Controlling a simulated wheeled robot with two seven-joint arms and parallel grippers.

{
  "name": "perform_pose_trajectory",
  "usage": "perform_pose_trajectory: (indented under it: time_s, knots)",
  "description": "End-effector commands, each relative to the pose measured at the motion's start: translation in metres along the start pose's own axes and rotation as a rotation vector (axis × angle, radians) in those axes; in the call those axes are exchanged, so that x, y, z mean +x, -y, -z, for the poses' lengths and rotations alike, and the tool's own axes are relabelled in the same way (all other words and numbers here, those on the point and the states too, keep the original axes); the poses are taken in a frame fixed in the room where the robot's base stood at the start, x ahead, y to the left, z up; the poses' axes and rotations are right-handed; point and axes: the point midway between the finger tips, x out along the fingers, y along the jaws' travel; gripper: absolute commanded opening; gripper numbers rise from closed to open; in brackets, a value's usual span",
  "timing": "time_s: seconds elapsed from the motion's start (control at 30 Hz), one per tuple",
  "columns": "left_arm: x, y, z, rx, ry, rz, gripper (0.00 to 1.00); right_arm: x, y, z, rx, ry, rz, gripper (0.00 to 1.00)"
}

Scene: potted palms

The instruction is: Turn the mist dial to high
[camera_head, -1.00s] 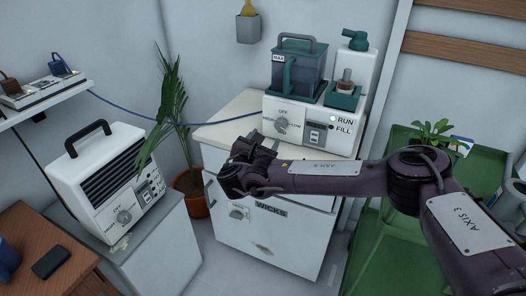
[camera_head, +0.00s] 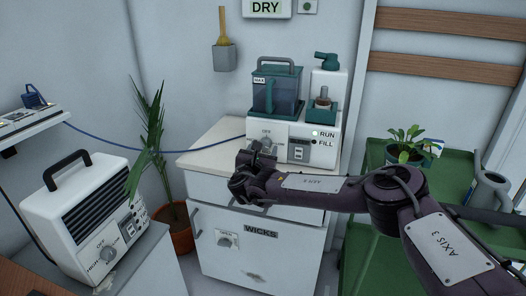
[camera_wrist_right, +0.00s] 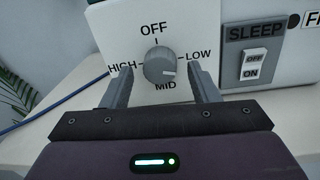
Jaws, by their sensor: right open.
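The mist dial (camera_wrist_right: 160,68) is a round grey knob on the white mister (camera_head: 325,150), labelled OFF above, HIGH left, LOW right and MID below. A pale mark on it appears to point right, around LOW or slightly below; the exact setting is hard to tell. In the head view the dial (camera_head: 268,144) sits just above my right gripper (camera_head: 250,165). In the wrist view my right gripper (camera_wrist_right: 160,70) is open, its fingers either side of the dial's lower part, with gaps on both sides. My left gripper is out of view.
A SLEEP switch (camera_wrist_right: 254,62) is right of the dial. The mister stands on a white WICKS cabinet (camera_head: 215,158). A heater (camera_head: 85,215) with its own dial stands left. A potted palm (camera_head: 178,238) and a green cart (camera_head: 455,175) flank the cabinet.

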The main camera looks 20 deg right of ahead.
Motion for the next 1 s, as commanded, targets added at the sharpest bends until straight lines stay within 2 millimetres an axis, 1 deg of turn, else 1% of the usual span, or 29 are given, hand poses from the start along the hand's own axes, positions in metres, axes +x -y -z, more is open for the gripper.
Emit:
perform_pose_trajectory:
  time_s: [0.1,0.3,0.37,0.6,0.67,0.87,1.0]
  knots:
    - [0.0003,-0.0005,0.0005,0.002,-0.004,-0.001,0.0,0.0035,0.0002,0.0,0.0,0.0,0.001,0.55]
    - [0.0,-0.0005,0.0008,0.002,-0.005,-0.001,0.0,0.0035,0.0002,-0.0002,0.0,0.0,0.0,0.55]
    - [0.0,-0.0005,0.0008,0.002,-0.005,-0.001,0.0,0.0035,0.0002,-0.0002,0.0,0.0,0.001,0.48]
    - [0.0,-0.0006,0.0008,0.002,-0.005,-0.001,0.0,0.0034,0.0002,-0.0002,0.0,0.0,0.0,0.17]
    - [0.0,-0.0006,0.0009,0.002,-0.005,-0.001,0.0,0.0034,0.0003,-0.0002,0.0,0.0,0.001,0.1]
    - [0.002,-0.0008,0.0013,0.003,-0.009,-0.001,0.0,0.0034,0.0003,0.0005,0.014,0.001,0.0,0.1]
    - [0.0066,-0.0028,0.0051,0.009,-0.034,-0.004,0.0,0.0034,0.0004,0.002,0.054,0.003,0.0,0.1]
